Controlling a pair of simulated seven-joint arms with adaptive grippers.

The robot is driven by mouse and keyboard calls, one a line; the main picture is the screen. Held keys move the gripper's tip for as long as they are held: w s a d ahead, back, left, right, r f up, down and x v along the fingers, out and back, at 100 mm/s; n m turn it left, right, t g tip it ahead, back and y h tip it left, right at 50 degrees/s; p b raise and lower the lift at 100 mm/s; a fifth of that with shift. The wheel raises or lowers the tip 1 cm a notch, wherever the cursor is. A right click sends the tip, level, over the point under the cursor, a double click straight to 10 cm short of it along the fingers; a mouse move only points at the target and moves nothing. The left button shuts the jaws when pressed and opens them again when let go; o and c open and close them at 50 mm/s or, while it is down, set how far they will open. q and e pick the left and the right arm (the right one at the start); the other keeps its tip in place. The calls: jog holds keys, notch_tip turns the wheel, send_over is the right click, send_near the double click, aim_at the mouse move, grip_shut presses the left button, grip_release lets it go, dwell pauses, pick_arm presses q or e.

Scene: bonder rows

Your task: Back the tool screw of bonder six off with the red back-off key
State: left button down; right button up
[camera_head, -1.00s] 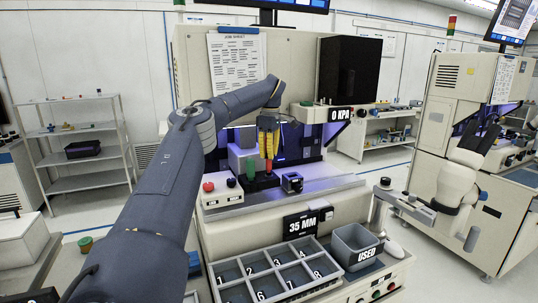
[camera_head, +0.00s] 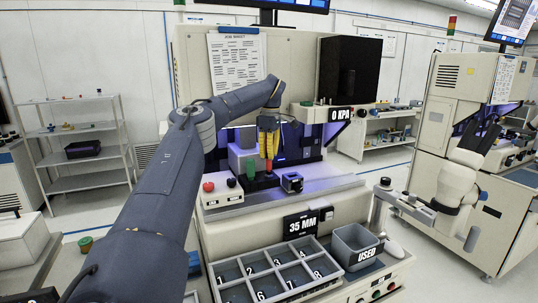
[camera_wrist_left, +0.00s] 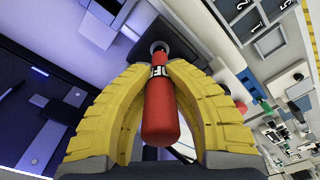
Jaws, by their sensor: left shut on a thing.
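The red back-off key (camera_head: 269,164) stands upright in the dark key block (camera_head: 262,184) on the bonder's deck. My left gripper (camera_head: 269,148) reaches down over it from above, with its yellow fingers on both sides of the handle. The left wrist view shows the red handle (camera_wrist_left: 160,112) between the two yellow fingers, shut on it, with part of a white label showing. The key's lower end meets a grey ring at the dark block. I cannot pick out the tool screw. My right gripper is not in view.
A control box with a red button (camera_head: 208,187) stands left of the block, and a small dark device (camera_head: 292,182) stands right of it. A numbered tray (camera_head: 270,278) and a grey USED bin (camera_head: 354,242) are in front. The displays read 0 KPA and 35 MM.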

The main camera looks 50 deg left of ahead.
pick_arm(q)
jog(key=shift+f, duration=0.1)
jog(key=shift+r, duration=3.05)
